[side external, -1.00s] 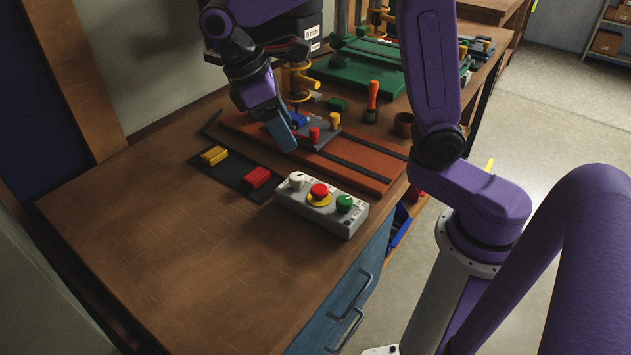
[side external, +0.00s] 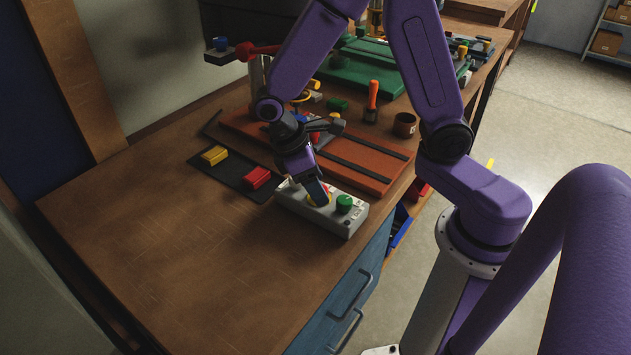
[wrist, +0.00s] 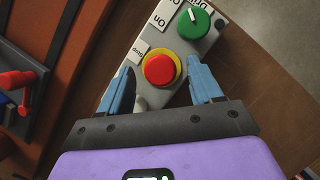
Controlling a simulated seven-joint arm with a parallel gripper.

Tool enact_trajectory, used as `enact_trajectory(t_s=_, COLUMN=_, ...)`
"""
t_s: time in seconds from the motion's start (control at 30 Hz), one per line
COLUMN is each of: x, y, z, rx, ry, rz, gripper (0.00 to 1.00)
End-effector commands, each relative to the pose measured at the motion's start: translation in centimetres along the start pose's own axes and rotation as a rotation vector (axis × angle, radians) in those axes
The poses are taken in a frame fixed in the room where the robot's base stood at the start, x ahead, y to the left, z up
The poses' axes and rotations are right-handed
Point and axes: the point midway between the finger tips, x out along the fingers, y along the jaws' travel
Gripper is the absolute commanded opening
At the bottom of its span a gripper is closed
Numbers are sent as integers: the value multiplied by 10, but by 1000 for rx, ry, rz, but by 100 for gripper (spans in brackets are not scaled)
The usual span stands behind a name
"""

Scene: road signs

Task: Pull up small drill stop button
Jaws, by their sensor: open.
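The control box (side external: 350,221) is a grey box near the front edge of the workbench. In the wrist view it carries a red stop button (wrist: 159,69) on a yellow ring and a green knob (wrist: 193,23). My gripper (wrist: 162,82) is open, its two blue fingers on either side of the red button, with a gap to it on both sides. In the side view my gripper (side external: 318,192) is over the box and hides most of the red button. The box's white knob is hidden there. I cannot tell whether the fingertips touch the box.
A black mat with a yellow block (side external: 214,155) and a red block (side external: 257,178) lies left of the box. The orange drill base (side external: 375,178) is behind it. A screwdriver (side external: 372,97) and brown cup (side external: 404,124) stand farther back. The front left of the bench (side external: 170,260) is clear.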

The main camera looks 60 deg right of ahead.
Motion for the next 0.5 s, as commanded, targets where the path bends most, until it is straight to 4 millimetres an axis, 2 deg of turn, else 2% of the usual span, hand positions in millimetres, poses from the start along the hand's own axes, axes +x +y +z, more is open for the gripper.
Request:
enact_trajectory(t_s=0.27, x=1, y=0, z=0, rx=0, ry=0, rz=0, gripper=65)
enact_trajectory(t_s=0.47, x=1, y=0, z=0, rx=0, ry=0, rz=0, gripper=3)
enact_trajectory(t_s=0.5, x=1, y=0, z=0, rx=0, ry=0, rz=0, gripper=0)
